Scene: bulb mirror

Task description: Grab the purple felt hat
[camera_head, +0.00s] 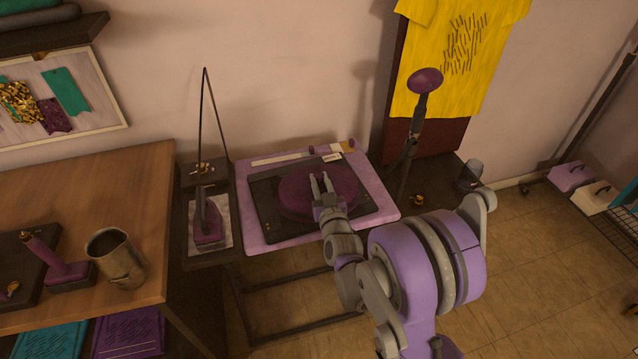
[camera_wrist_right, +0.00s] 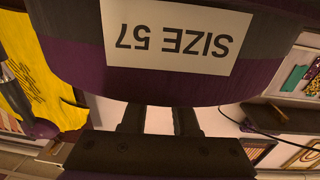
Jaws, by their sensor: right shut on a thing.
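The purple felt hat (camera_head: 295,193) is a low, round, dark purple shape on a dark mat (camera_head: 268,212) in the head view. My right gripper (camera_head: 320,180) reaches over it from the front, with its fingers at the hat. In the right wrist view, a curved purple and dark grey body (camera_wrist_right: 80,60) fills the top, with a white label reading SIZE 57, upside down. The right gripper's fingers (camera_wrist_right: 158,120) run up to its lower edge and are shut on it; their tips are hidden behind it. My left gripper is out of view.
The mat lies on a light purple board (camera_head: 258,235) on a dark-framed table. An iron (camera_head: 209,220) stands to its left. A wooden table (camera_head: 150,190) holds a metal mug (camera_head: 117,260). A stand with a purple knob (camera_head: 426,81) rises on the right. Floor is open at right.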

